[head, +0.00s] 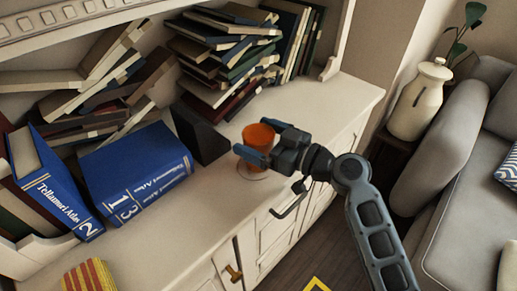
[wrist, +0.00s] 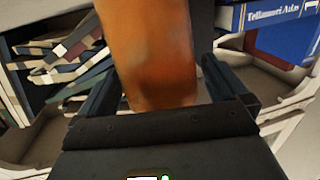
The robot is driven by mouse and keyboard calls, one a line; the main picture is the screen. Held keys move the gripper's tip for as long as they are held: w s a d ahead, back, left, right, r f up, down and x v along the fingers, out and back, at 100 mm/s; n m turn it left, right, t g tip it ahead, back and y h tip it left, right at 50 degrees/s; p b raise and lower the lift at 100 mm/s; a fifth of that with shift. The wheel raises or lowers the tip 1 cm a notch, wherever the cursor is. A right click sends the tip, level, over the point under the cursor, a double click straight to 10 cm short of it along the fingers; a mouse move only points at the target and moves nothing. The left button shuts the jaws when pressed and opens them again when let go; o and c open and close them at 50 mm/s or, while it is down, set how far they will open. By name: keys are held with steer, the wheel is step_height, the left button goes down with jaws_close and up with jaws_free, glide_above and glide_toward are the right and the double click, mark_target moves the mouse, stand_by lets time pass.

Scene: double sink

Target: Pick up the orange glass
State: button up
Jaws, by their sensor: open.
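The orange glass (head: 258,139) stands upright on the pale cabinet top in the head view, near its front edge. My gripper (head: 258,152) is at the glass, with one finger showing across its near left side. In the wrist view the glass (wrist: 150,55) fills the middle, between the two dark fingers of my gripper (wrist: 160,88). The fingers are open, one on each side of the glass. A gap shows on the right side; contact on the left cannot be told.
A dark block-like object (head: 201,135) stands just left of the glass. Stacked books (head: 225,60) lie behind it, and blue atlas volumes (head: 135,175) lie to the left. The cabinet top (head: 345,95) is clear to the right. A white vase (head: 419,100) stands beyond.

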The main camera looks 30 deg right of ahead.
steer(key=shift+c, duration=0.3)
steer(key=c, duration=1)
steer(key=shift+r, duration=0.1)
